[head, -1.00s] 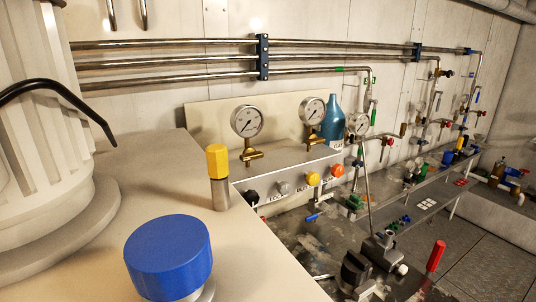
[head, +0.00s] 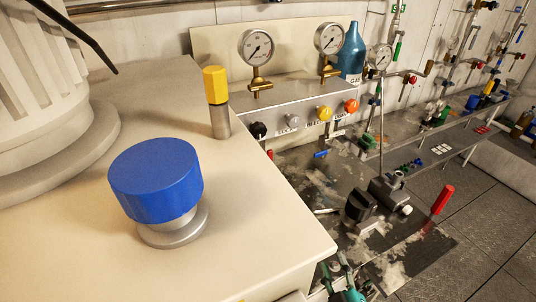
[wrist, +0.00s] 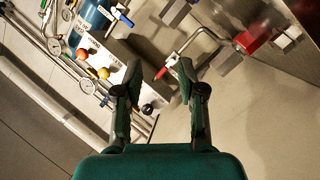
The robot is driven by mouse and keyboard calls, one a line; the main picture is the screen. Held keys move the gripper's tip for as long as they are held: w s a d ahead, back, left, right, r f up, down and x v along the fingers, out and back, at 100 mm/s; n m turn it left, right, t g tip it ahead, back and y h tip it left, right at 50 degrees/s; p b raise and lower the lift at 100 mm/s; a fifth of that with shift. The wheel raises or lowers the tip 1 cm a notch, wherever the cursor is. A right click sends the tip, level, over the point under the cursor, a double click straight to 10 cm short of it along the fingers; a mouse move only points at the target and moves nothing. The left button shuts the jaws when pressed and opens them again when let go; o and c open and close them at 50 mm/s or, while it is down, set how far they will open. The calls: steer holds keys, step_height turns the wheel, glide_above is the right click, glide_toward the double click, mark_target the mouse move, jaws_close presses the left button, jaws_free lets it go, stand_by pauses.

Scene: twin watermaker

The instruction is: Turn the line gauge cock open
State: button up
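In the head view, two round gauges (head: 256,47) and (head: 330,38) stand on brass stems above a pale panel. Black (head: 258,130), grey (head: 292,121), yellow (head: 324,113) and orange (head: 351,106) knobs sit on its front. Below them are a blue lever (head: 321,154) and a partly hidden red lever (head: 270,154). I cannot tell which part is the line gauge cock; the labels are too small. My gripper (wrist: 160,80) is open and empty in the wrist view. A red-tipped bent handle (wrist: 163,73) shows beyond and between its fingers; contact is not visible.
A pale bench top with a large blue knob (head: 156,180) and a yellow-capped post (head: 216,87) fills the left of the head view. A blue bottle (head: 352,55) stands behind the panel. A red-handled lever (head: 442,199) rises at right. Floor (head: 470,235) is open there.

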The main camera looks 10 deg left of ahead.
steer(key=w+a+r+n+y, duration=0.2)
steer(key=w+a+r+n, duration=0.15)
steer(key=w+r, duration=0.4)
steer(key=n+g+y, duration=0.1)
steer(key=n+y, duration=0.3)
steer(key=n, duration=0.6)
glide_toward(263, 88)
steer(key=x, duration=0.9)
steer(key=shift+w+a, duration=0.15)
steer(key=shift+w, duration=0.15)
jaws_close()
